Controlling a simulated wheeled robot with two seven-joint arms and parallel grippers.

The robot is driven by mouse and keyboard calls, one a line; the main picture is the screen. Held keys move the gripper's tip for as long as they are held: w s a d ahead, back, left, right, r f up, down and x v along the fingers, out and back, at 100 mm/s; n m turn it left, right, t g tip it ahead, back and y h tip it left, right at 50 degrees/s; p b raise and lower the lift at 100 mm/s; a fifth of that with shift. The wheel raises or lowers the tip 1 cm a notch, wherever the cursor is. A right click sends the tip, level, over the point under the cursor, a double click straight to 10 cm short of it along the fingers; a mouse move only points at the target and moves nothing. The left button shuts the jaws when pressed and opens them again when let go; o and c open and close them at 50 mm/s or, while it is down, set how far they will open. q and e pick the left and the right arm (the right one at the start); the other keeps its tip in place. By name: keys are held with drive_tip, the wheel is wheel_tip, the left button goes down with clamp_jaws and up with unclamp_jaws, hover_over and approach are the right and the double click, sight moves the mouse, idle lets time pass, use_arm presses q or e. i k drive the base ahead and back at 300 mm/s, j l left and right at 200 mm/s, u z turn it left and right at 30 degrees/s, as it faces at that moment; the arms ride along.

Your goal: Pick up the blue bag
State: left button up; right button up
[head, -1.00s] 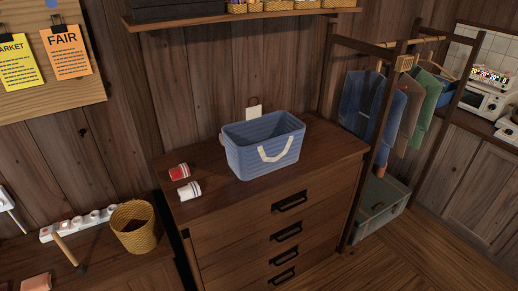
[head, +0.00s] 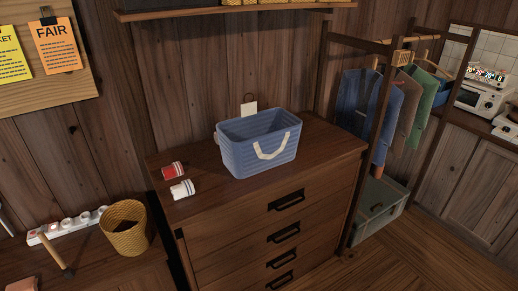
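The blue bag (head: 240,158) stands upright on top of a dark wooden chest of drawers (head: 310,178). It is ribbed, open at the top, and has a pale handle (head: 272,150) on its front side. Part of another pale handle shows at its left rear edge. Neither of my grippers is in the head view, and nothing touches the bag except the dresser top.
A wicker basket (head: 127,232) stands on a lower surface at left. A shelf (head: 230,12) hangs above. A clothes rack (head: 372,110) stands at right. Floor shows at lower right.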

sight(254, 142)
drive_tip(key=i+j, duration=0.1)
drive_tip(key=j, duration=0.35)
drive_tip(key=i+j+u, duration=0.1)
drive_tip(key=j, duration=0.35)
drive_tip(key=i+j, duration=0.1)
drive_tip(key=j, duration=0.3)
drive_tip(key=i+j, duration=0.1)
drive_tip(key=j, duration=0.35)
drive_tip(key=i+j+u, duration=0.1)
drive_tip(key=j, duration=0.35)
drive_tip(key=i+j, duration=0.1)
drive_tip(key=j, duration=0.3)
drive_tip(key=u, duration=0.05)
